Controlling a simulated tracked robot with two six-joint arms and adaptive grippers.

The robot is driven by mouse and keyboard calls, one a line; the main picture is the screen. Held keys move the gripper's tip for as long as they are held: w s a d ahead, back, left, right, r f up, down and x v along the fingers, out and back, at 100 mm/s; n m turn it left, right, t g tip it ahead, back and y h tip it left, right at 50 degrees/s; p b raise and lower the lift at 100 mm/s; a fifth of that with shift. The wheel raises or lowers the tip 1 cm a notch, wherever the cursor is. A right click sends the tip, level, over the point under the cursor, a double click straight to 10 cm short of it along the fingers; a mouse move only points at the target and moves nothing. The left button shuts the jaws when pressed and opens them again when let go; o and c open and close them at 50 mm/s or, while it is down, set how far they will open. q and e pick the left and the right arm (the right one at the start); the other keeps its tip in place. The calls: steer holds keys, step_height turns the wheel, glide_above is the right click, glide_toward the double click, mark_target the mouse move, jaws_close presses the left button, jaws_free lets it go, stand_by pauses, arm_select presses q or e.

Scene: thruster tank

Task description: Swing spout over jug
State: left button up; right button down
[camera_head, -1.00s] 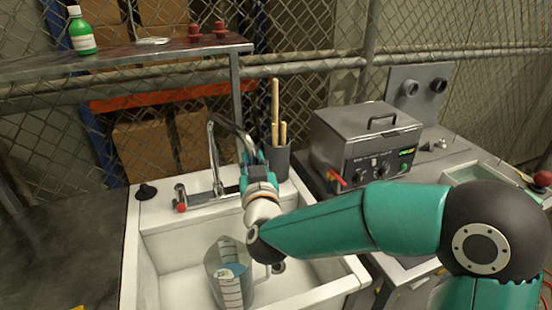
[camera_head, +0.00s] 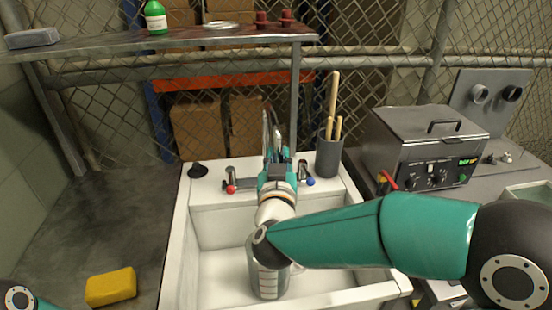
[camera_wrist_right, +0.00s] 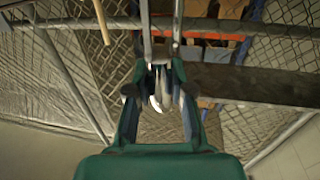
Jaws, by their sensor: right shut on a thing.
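The grey metal spout (camera_head: 267,128) rises at the back of the sink (camera_head: 199,225) and now points toward me, over the basin. My right gripper (camera_head: 276,168) is shut on the spout and hides its outlet end. In the right wrist view the spout (camera_wrist_right: 161,45) runs down between the fingers of my right gripper (camera_wrist_right: 160,92). My left gripper is out of view.
A red tap handle (camera_head: 231,188) and a blue one (camera_head: 310,182) flank the spout. A tool pot (camera_head: 328,158) and a heated bath (camera_head: 420,145) stand to the right.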

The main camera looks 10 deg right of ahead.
steer(key=c, duration=1)
jaws_free()
steer(key=shift+a, duration=0.1)
steer(key=v, duration=1.2)
